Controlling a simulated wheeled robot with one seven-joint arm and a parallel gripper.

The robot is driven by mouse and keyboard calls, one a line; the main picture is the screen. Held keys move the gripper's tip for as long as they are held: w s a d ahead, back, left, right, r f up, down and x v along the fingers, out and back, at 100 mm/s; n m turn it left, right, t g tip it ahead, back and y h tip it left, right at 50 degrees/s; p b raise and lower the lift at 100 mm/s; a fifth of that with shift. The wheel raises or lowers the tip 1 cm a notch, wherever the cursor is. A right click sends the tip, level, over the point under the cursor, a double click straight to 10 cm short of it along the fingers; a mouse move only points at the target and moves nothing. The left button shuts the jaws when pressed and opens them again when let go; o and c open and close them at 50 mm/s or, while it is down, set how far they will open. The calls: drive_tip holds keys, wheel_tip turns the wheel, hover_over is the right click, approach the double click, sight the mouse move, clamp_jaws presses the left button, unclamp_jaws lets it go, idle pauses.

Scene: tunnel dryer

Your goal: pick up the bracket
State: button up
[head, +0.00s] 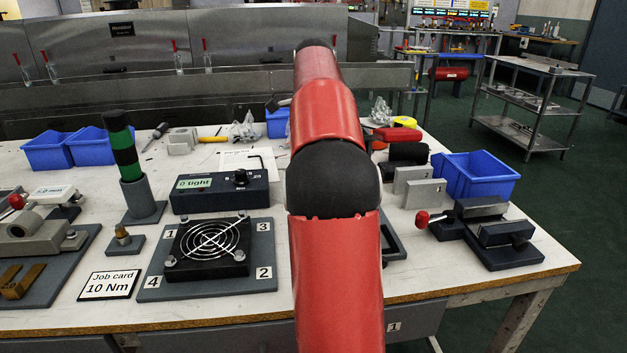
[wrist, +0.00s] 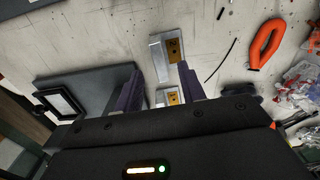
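In the wrist view two silver angled metal pieces with brass-coloured faces look like brackets. The farther bracket (wrist: 158,58) lies on the white bench top just beyond my fingertips, roughly in line with the gap. The nearer bracket piece (wrist: 161,98) shows low between the fingers, partly hidden by the gripper body. I cannot tell which one the task means. My gripper (wrist: 160,75) is open, its two dark fingers apart, with no visible contact on either piece. In the head view my red arm hides the gripper and these pieces.
An orange loop (wrist: 266,44) and clear bags (wrist: 303,90) lie to the right in the wrist view; a dark plate (wrist: 85,88) lies left. In the head view, a fan fixture (head: 210,245), grey blocks (head: 425,194) and a blue bin (head: 478,180) crowd the bench.

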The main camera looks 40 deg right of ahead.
drive_tip(key=shift+a+f, duration=0.1)
drive_tip(key=shift+f, duration=2.25)
clamp_jaws()
